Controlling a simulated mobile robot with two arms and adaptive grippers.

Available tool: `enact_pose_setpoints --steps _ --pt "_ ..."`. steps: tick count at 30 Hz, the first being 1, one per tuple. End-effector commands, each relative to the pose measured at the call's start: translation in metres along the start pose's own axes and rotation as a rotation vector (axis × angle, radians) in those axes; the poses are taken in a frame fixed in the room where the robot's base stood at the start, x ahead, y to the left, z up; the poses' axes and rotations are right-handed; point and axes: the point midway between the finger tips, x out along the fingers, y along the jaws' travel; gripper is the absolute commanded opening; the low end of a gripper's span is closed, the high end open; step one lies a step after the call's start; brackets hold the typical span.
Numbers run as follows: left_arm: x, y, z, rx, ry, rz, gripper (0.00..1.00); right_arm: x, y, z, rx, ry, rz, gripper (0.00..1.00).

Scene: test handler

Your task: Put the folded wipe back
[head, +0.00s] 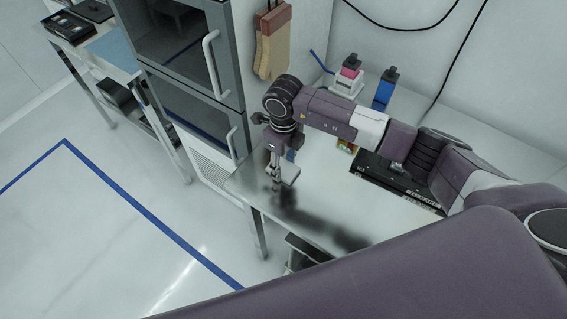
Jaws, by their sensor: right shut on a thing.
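My right gripper (276,183) points down over the left end of the steel table (325,200). Its fingers are shut on a small pale flat piece (290,173), which looks like the folded wipe. The gripper hides part of it, and its folds are too small to make out. The fingertips are close above the tabletop, with a dark shadow or reflection beneath; I cannot tell whether they touch it. My left gripper is not in view.
Gloves (271,45) hang beside the grey cabinet (185,60). The table's front is clear.

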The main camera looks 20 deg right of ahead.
Motion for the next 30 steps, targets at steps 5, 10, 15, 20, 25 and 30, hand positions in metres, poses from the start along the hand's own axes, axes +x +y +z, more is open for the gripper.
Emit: enact_pose_setpoints --steps 5,10,15,20,25,30 --pt "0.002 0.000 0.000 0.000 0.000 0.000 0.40 0.002 0.000 0.000 0.000 0.000 0.000 0.53" --pt "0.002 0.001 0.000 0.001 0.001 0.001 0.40 0.002 0.000 0.000 0.000 0.000 0.000 0.60" --pt "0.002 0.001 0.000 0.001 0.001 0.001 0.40 0.001 0.000 0.000 0.000 0.000 0.000 0.60" --pt "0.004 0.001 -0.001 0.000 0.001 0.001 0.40 -0.008 -0.001 0.001 0.000 -0.003 -0.002 0.60" --pt "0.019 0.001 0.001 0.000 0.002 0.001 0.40 -0.041 -0.002 0.002 0.000 -0.006 -0.004 0.60" --pt "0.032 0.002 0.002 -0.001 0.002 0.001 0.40 -0.078 -0.002 0.001 0.000 -0.005 -0.004 0.60"
